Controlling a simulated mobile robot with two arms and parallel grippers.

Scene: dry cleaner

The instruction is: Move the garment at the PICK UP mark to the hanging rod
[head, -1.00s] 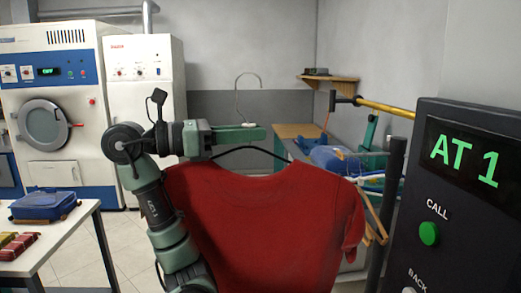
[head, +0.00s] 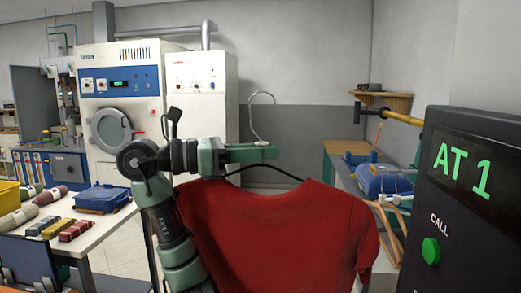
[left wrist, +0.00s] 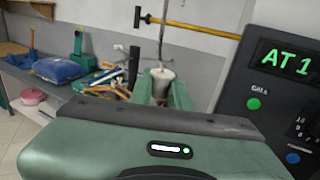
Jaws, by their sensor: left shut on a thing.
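My left gripper (head: 262,152) is shut on the hanger (head: 262,118) just below its metal hook. The red short-sleeved garment (head: 280,225) hangs from the hanger below the gripper, in front of me in the head view. In the left wrist view the gripper (left wrist: 160,88) closes around a pale piece at the hanger's neck, and the garment is hidden. The yellow rod (head: 392,114) with a dark end cap is to the right, beyond the garment; it also shows in the left wrist view (left wrist: 195,27). My right gripper is not in view.
A dark control panel (head: 465,190) reading "AT 1" with green CALL button stands close at right. Behind the garment a counter (head: 340,148) holds a blue bundle (head: 385,180) and loose hangers (head: 390,215). At left, a white table (head: 95,230) holds a blue folded item and rolled bundles.

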